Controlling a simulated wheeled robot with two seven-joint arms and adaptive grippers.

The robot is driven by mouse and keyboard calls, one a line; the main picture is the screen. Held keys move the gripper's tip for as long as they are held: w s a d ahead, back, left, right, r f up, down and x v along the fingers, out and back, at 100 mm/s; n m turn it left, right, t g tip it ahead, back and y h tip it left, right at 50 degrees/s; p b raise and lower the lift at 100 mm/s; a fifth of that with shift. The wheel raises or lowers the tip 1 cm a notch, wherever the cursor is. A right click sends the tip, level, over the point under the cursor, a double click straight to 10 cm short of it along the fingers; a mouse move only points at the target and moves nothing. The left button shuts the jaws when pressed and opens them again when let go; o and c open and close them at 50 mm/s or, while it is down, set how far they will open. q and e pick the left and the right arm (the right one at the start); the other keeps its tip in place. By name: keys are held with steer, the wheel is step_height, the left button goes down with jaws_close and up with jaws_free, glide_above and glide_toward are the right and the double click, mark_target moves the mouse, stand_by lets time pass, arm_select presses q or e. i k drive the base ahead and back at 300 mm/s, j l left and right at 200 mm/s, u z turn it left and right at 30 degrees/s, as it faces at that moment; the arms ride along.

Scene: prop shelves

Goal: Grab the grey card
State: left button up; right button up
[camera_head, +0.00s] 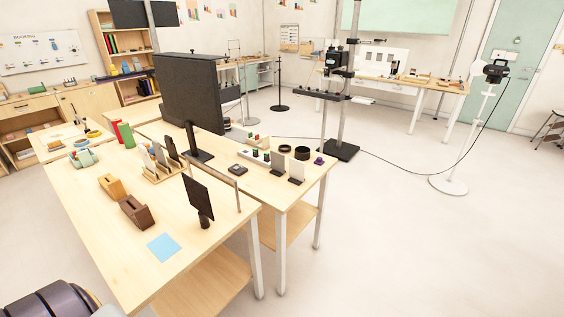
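Two small upright cards stand in dark bases near the right end of the far table: a grey card (278,163) and a paler, nearly white card (297,171) to its right. More upright cards, light and dark, stand in a wooden rack (165,174) on the near table; their exact greys are hard to tell at this size. Neither of my grippers is in view, so nothing shows whether they hold anything.
The near table (110,235) holds a blue sheet (164,247), a brown tape dispenser (137,212), a yellow block (112,187) and a small black screen (198,201). A big monitor (190,93) rises behind. Open floor lies right; a cable (400,168) crosses it.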

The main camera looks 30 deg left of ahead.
mark_target(277, 160)
steer(key=i+u, duration=0.15)
steer(key=i, duration=0.75)
steer(key=u, duration=0.3)
